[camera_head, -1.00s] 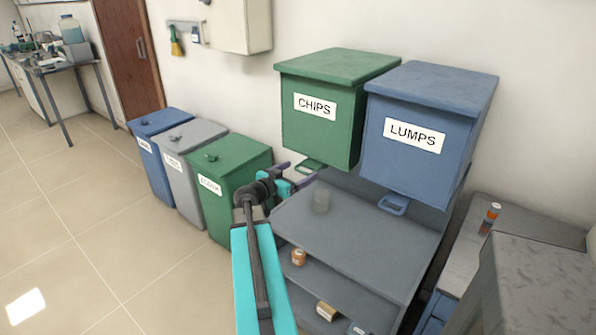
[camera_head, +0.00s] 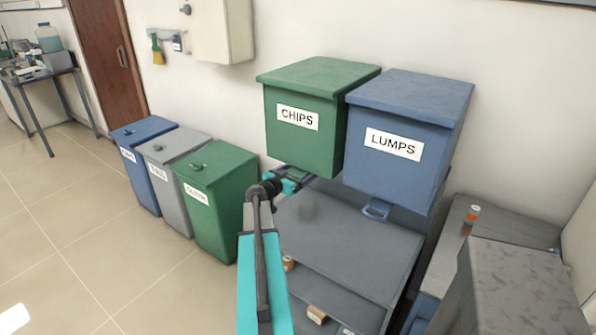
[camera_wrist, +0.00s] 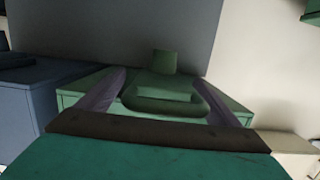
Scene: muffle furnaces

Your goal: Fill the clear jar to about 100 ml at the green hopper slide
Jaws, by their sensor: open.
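The green hopper (camera_head: 300,125) labelled CHIPS hangs on the wall above a grey stand. Its slide handle is a green loop (camera_wrist: 165,107) in the wrist view, low on the hopper. My gripper (camera_wrist: 163,77) is open, with one purple finger on each side of the loop. I cannot tell whether the fingers touch it. In the head view my gripper (camera_head: 296,184) is just under the green hopper and partly hides the slide.
The blue LUMPS hopper (camera_head: 405,140) with its own slide handle (camera_head: 376,209) hangs close on the right. The stand's top (camera_head: 365,245) is otherwise clear. Small containers sit on its lower shelf. Blue, grey and green bins (camera_head: 222,200) stand left.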

